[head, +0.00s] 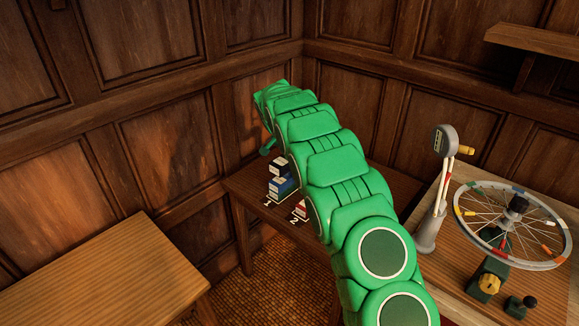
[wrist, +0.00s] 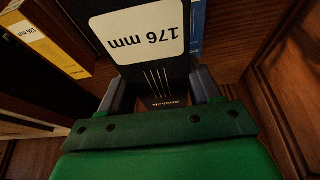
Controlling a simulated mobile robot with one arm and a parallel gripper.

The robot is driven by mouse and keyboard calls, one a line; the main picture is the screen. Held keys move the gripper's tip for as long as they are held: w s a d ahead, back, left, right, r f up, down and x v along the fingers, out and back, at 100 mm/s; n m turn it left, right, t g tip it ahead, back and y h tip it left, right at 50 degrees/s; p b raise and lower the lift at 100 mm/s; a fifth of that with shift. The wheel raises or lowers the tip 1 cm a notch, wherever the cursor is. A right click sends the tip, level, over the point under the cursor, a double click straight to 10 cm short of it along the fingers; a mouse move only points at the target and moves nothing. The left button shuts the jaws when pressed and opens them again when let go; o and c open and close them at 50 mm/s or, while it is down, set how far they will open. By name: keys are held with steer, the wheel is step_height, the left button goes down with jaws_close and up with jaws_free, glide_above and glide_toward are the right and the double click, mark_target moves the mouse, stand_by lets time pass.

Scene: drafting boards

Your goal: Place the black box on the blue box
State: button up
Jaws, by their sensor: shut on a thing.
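The black box (wrist: 140,76) has a white "176 mm" label and sits between the two grey fingers of my gripper (wrist: 160,97) in the wrist view. My gripper is shut on it. A strip of blue with pale marks, likely the blue box (wrist: 197,28), shows just beyond it to the right. In the head view the blue box (head: 283,186) stands on the corner table by a "1" mark, with a dark, white-labelled box (head: 280,166) just above it. I cannot tell whether that is the held box or whether they touch.
A red-and-white box (head: 299,210) stands by a "2" mark on the corner table (head: 246,185), partly behind my arm. A yellow labelled box (wrist: 48,45) shows in the wrist view. A spoked wheel (head: 512,222) and gauge stand (head: 433,190) are at right. A bare table (head: 110,275) is at left.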

steer(key=shift+w+a+f, duration=0.1)
steer(key=shift+w+f, duration=0.1)
steer(key=shift+w, duration=0.6)
steer(key=shift+w+a+f, duration=0.15)
steer(key=shift+w+f, duration=1.15)
steer(key=shift+f, duration=0.2)
steer(key=shift+w+a+f, duration=0.1)
steer(key=shift+w+f, duration=1.15)
steer(key=shift+f, duration=0.2)
steer(key=shift+w+f, duration=0.15)
steer(key=shift+f, duration=1.55)
steer(key=shift+f, duration=0.15)
steer(key=o, duration=1.2)
